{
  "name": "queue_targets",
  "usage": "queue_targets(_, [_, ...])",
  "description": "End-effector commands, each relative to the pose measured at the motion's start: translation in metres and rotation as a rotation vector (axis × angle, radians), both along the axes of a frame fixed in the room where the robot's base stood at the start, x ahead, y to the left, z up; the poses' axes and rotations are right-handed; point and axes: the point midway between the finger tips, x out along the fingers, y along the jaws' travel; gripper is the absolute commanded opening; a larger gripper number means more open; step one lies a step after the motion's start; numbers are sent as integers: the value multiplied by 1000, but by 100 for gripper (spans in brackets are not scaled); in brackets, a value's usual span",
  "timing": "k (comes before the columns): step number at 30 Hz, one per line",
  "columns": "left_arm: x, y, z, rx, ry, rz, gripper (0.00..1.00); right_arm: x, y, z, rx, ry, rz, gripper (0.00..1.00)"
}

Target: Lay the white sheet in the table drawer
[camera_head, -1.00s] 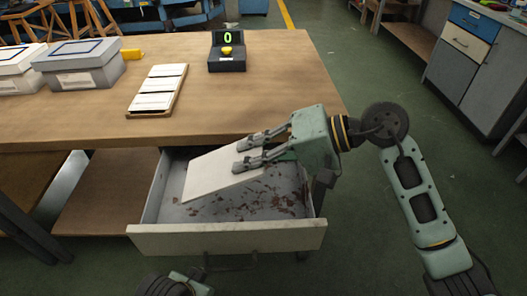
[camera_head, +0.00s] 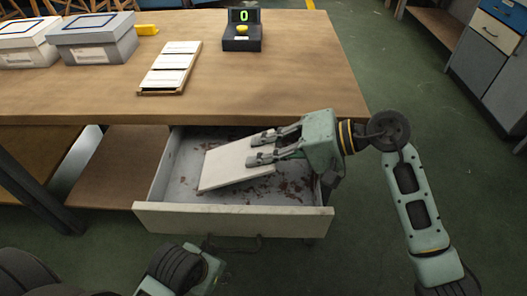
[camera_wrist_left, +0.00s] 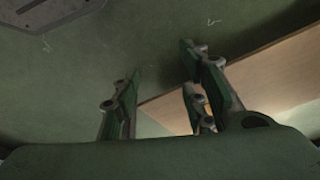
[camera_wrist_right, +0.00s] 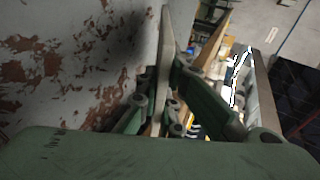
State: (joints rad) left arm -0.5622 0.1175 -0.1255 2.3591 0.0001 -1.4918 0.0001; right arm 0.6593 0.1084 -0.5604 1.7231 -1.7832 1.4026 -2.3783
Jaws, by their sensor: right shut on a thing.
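The white sheet (camera_head: 232,170) is a flat, stiff-looking panel inside the open drawer area, slightly tilted. My right gripper (camera_head: 258,147) is shut on its far right edge; the right wrist view shows the sheet (camera_wrist_right: 163,70) edge-on between the fingers. I cannot tell whether its lower edge touches the drawer floor. The table drawer (camera_head: 232,220) is pulled out, with a pale front and a worn, rust-stained floor. My left gripper (camera_wrist_left: 162,80) is open and empty in the left wrist view, near the drawer front; its fingers are hardly visible in the head view.
The wooden table top (camera_head: 290,85) lies above the drawer. Cabinets (camera_head: 490,60) stand at right. The drawer's front left floor is free.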

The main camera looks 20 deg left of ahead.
Motion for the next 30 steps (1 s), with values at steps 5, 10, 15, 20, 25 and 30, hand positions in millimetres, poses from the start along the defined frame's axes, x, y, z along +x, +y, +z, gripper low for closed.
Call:
queue_targets(5, [-2, 1, 3, 0, -4, 1, 40, 0, 0, -4, 0, -1, 0, 0])
queue_targets(10, [-4, 1, 8, 0, -8, 1, 40, 0, 0, -7, 0, -1, 0, 0])
queue_targets(15, [-6, 2, 13, 0, -13, 1, 40, 0, 0, -9, -1, -1, -1, 0])
queue_targets(20, [-8, 2, 17, 0, -15, 2, 40, 0, 0, -10, -1, -1, -1, 0])
queue_targets(25, [-8, 2, 18, 0, -15, 2, 40, 0, 0, -9, 0, 1, 0, 12])
queue_targets(30, [-8, 2, 18, 0, -15, 2, 40, 0, 0, -9, 0, 0, 0, 25])
